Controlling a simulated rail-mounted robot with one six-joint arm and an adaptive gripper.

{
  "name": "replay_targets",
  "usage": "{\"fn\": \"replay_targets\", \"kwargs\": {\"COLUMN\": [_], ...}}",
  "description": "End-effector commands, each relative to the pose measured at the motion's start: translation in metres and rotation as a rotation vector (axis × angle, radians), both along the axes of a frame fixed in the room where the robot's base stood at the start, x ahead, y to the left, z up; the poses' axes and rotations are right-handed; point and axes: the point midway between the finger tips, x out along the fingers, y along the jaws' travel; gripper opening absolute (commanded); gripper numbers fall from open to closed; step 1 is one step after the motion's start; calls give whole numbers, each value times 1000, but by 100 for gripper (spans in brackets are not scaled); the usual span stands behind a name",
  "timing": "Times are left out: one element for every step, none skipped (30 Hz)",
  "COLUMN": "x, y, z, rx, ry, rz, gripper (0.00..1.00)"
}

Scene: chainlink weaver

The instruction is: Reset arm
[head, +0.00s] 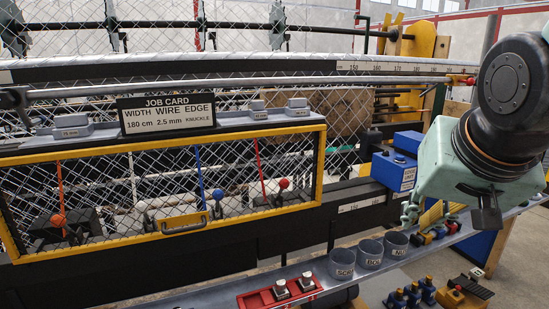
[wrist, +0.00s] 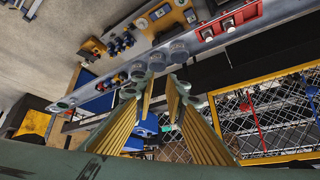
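My gripper (head: 446,213) is at the right of the head view, held up beside the machine and above the front shelf, pointing down. In the wrist view, my gripper (wrist: 161,82) shows two fingers with yellow ribbed pads. They stand apart with a clear gap and nothing between them. The arm comes in from the upper right, with a dark round joint above the pale green gripper body. It looks clear of the things below it.
A yellow-framed mesh guard (head: 170,240) covers several levers. A job card (head: 167,113) stands above it. The shelf holds grey cups (head: 370,254) and a red tray (head: 262,299). Blue boxes (head: 394,170) sit left of my gripper.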

Motion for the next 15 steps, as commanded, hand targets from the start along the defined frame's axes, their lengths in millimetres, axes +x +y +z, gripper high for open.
{"fn": "replay_targets", "kwargs": {"x": [-13, -21, -31, -39, -47, -58, -65, -73, -84, -92, -101, -112, -120, -128, -138], "y": [5, 8, 11, 14, 17, 21, 23, 26, 29, 32, 34, 38, 40, 43, 46], "z": [0, -1, -3, -3, -5, -6, -7, -8, -10, -11, -12, -14, -15, -16, -17], "rx": [-6, -9, -13, -16, -18, -22, -24, -27, -30, -32, -34, -36, -37, -40, -42], "ry": [17, 31, 47, 59, 72, 88, 100, 114, 130, 142, 155, 172, 183, 196, 211], "rz": [18, 29, 44, 55, 67, 82, 95, 107, 123, 136, 148, 166, 178, 192, 208], "gripper": [12, 12, 12, 12, 12, 12, 12, 12, 12, 12, 12, 12, 12, 12, 12]}}
